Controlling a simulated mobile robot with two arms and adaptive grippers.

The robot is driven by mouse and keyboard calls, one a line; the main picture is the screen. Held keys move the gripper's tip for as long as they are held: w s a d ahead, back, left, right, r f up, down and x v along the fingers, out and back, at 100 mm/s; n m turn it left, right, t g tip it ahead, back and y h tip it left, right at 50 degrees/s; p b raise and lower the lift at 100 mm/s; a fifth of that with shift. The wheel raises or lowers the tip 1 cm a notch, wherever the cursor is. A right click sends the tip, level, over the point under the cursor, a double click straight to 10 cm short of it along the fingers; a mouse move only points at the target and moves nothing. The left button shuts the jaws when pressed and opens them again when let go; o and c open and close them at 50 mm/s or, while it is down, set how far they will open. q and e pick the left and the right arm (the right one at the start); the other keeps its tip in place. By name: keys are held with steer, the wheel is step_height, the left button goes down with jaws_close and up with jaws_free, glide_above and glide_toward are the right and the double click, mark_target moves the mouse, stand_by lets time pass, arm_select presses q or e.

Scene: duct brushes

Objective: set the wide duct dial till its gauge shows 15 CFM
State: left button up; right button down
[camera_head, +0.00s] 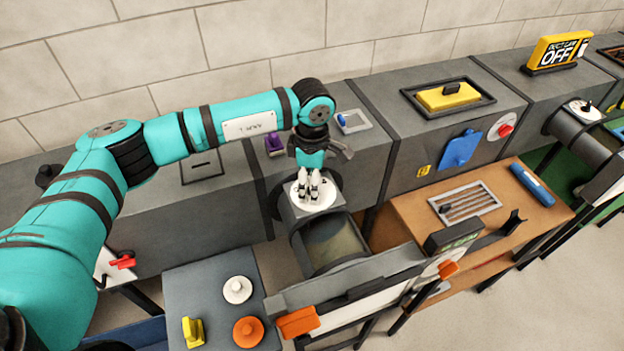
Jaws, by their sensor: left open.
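A round white dial (327,205) sits on top of the wide grey duct (305,226) at the picture's centre. My left gripper (309,198) points down over the dial, open, with its fingertips at the dial's middle. The fingers hide the dial's centre and any knob there; I cannot tell whether they touch it. A dark box with a greenish display (455,238) at the right of the duct's front looks like the gauge. Its reading is too small to make out. My right gripper is not in view.
A similar dial (583,111) sits on another duct at the far right. A brown bench (405,208) with a grate (465,202) and a blue cylinder (532,184) stands right of the duct. A grey stand (212,290) with white, orange and yellow knobs is at the front left.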

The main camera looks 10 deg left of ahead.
arm_select(q)
steer(key=c, duration=1.2)
steer(key=shift+o, duration=0.2)
steer(key=shift+f+n+b, duration=0.2)
steer(key=shift+n+b, duration=0.9)
steer(key=shift+b, duration=0.15)
steer(key=shift+n+b, duration=1)
steer(key=shift+n, duration=0.2)
steer(key=shift+r+n+b, duration=0.15)
steer(key=shift+n+b, duration=0.2)
steer(key=shift+n, duration=0.25)
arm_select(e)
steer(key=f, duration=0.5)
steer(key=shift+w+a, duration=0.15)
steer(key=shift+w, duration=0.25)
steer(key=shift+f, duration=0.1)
arm_select(q)
steer(key=shift+r, duration=0.1)
steer(key=o, duration=1.2)
steer(key=shift+c, duration=0.2)
